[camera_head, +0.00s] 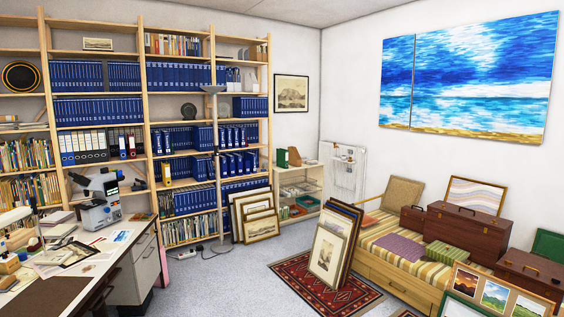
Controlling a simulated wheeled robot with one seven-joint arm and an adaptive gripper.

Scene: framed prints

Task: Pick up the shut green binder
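Several green things show, and I cannot tell for sure which is the shut green binder. A dark green upright block (281,158), binder-like, stands on top of the small white shelf unit (299,179) at the back. A dark green flat thing (548,244) leans at the far right edge, partly cut off by the frame. My gripper is not in view.
A daybed (400,271) with brown cases (467,230) fills the right. Framed prints (328,254) lean upright on a red rug (290,275). A desk (143,265) with a microscope (99,198) stands left. Grey floor (215,285) is clear between desk and rug.

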